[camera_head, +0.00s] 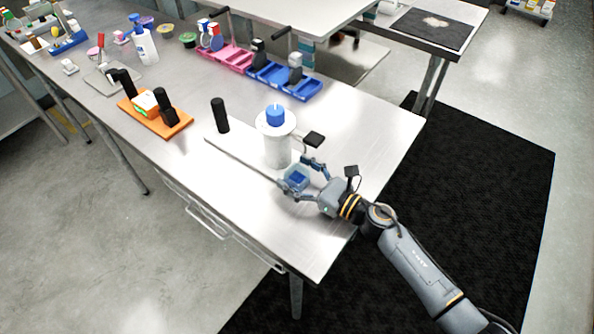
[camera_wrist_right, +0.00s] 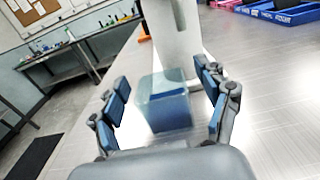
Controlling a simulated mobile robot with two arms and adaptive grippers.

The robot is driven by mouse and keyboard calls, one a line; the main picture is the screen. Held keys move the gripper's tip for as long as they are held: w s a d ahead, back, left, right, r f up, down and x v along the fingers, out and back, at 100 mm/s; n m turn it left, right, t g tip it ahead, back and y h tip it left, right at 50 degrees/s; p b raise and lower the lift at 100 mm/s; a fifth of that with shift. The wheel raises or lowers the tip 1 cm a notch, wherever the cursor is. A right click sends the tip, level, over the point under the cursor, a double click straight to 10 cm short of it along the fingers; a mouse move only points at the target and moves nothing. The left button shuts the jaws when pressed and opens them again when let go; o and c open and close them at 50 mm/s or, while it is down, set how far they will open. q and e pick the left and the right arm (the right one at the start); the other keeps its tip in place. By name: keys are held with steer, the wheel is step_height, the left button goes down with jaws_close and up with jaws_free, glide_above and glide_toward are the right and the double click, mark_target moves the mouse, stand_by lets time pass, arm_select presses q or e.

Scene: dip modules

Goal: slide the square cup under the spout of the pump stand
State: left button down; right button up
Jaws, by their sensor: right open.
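The square cup (camera_head: 297,178) is a small clear box with blue in its lower part. It stands on the metal table beside the front of the pump stand (camera_head: 277,148), a white column with a blue top. My right gripper (camera_head: 304,180) is open, with one finger on each side of the cup. In the right wrist view the cup (camera_wrist_right: 168,100) sits between the spread fingers (camera_wrist_right: 165,95), and the white column (camera_wrist_right: 178,35) rises just behind it. I cannot tell whether a finger touches the cup. A black piece (camera_head: 313,139) sticks out from the column's right side. My left gripper is not in view.
A thin flat plate (camera_head: 235,150) extends left from the column, with a black upright handle (camera_head: 220,115) at its far end. An orange tray (camera_head: 180,126) stands farther left. Pink (camera_head: 232,62) and blue trays (camera_head: 303,88) are at the back. The table's right front corner is clear.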

steer(key=shift+c, duration=0.3)
steer(key=c, duration=1.2)
steer(key=shift+o, duration=0.2)
steer(key=shift+d, duration=0.1)
steer(key=shift+w+d+b, duration=0.95)
steer(key=shift+w+b, duration=0.05)
steer(key=shift+w, duration=0.25)
